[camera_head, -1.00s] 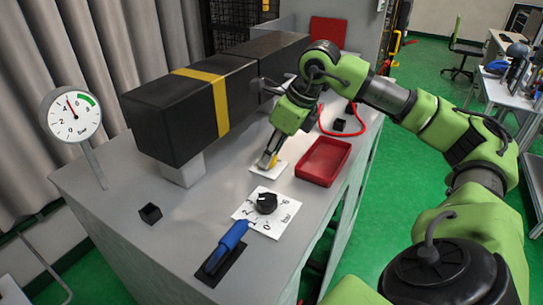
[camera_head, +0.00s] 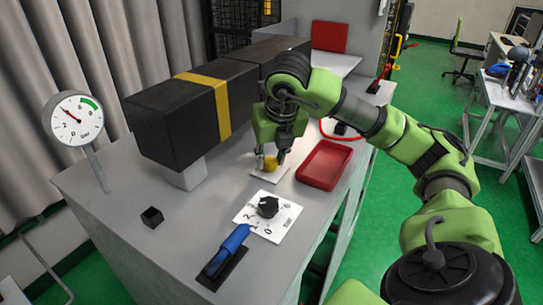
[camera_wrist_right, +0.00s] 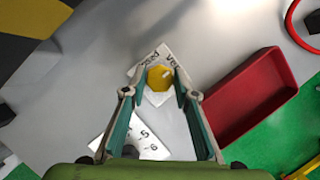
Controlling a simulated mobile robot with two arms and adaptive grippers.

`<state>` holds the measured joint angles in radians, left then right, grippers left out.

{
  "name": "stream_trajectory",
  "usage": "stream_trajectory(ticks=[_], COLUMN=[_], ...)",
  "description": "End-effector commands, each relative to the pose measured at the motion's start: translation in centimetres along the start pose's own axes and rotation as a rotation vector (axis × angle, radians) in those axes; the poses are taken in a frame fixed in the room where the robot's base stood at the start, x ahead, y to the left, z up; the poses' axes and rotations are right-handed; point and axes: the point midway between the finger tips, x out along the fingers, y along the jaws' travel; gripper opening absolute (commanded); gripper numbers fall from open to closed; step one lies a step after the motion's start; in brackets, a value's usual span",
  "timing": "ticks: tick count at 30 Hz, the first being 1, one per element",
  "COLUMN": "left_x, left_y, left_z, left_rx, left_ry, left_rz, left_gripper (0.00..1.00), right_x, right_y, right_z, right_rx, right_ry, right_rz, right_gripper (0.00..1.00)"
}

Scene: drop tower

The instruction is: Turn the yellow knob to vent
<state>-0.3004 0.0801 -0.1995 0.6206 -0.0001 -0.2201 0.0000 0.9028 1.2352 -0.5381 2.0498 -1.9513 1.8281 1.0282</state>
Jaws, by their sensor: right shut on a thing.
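The yellow knob (camera_head: 270,163) sits on a small white label plate (camera_head: 257,170) on the grey bench top. My right gripper (camera_head: 269,157) points down over it, with its fingers on either side of the knob, shut on it. In the right wrist view the yellow knob (camera_wrist_right: 160,77) shows between the fingertips, and printed words on the label plate are partly hidden. The round gauge (camera_head: 76,119) at the left has its needle pointing up and left, outside the green band. My left gripper is not in view.
A red tray (camera_head: 324,164) stands just right of the knob. A black dial (camera_head: 268,207) on a white numbered plate and a blue-handled lever (camera_head: 229,247) are nearer. A long black block with a yellow band (camera_head: 207,83) stands left. A small black cube (camera_head: 152,216) lies near it.

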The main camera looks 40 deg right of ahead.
Motion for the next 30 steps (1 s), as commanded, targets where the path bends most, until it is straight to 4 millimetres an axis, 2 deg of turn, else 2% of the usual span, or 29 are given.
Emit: stream_trajectory(ticks=[20, 21, 23, 30], left_x=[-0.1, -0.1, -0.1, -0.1], left_y=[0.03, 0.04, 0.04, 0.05], left_z=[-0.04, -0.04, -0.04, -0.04], left_rx=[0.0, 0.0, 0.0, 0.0], left_ry=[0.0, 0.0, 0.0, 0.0], left_rz=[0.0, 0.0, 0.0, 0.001], left_gripper=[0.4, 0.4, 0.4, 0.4], right_x=[-0.03, -0.03, -0.02, 0.0], right_y=[0.02, 0.02, 0.02, 0.03], right_z=[0.06, 0.06, 0.05, 0.02], right_rx=[0.063, 0.063, 0.063, 0.061], right_ry=[-0.001, -0.001, -0.001, 0.0], right_rz=[-0.025, -0.025, -0.025, -0.025], right_gripper=[0.06, 0.3, 0.43, 0.43])
